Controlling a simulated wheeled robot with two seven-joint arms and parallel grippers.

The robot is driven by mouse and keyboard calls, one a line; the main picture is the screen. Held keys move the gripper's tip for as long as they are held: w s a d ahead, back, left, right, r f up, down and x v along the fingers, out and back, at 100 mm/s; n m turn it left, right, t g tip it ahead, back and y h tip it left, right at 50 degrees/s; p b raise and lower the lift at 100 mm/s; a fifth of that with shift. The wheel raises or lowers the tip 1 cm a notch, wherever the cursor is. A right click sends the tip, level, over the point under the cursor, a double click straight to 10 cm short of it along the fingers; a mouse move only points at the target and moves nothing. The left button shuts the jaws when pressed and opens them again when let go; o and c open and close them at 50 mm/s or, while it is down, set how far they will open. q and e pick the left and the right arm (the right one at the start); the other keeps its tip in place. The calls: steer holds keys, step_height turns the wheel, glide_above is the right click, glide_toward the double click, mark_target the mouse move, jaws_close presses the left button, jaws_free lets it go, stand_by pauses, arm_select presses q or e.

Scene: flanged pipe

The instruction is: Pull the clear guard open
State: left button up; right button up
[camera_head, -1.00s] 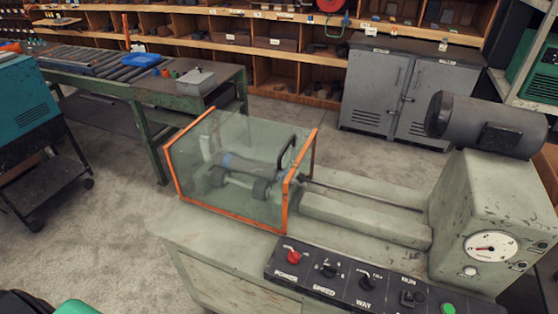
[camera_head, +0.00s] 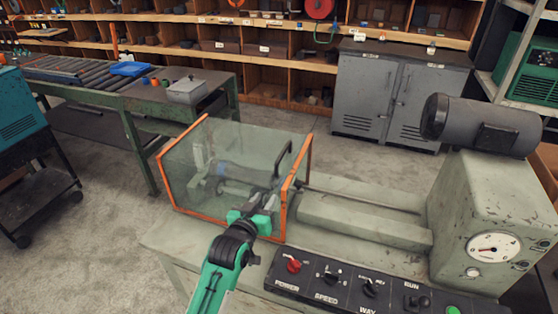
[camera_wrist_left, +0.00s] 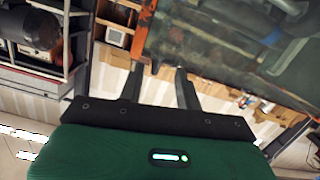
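The clear guard (camera_head: 215,150) is a see-through box with orange edges, standing over the left part of the grey-green machine. A dark upright handle (camera_head: 284,161) is on its right end. My left gripper (camera_head: 268,194) is at the guard's front right corner, below the handle and apart from it. In the left wrist view its two fingers (camera_wrist_left: 160,68) are spread with nothing between them. The guard's clear pane (camera_wrist_left: 225,40) fills the upper right there. Dark parts inside the guard are blurred by the pane. My right gripper is out of view.
A control panel (camera_head: 345,288) with knobs runs along the machine's front. A gauge housing (camera_head: 493,215) and dark motor (camera_head: 485,125) stand at the right. The machine bed (camera_head: 365,225) right of the guard is clear. A grey cabinet (camera_head: 395,95) stands behind.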

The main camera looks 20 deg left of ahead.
mark_target(280, 156)
arm_select(q)
steer(key=shift+t, duration=0.7)
steer(key=w+r+p, duration=0.1)
steer(key=w, duration=0.3)
steer(key=w+r+p, duration=0.1)
steer(key=w, duration=0.4)
steer(key=w+r+p, duration=0.2)
steer(key=w, duration=0.2)
steer(key=shift+w+r, duration=0.1)
steer(key=shift+w, duration=0.9)
jaws_close()
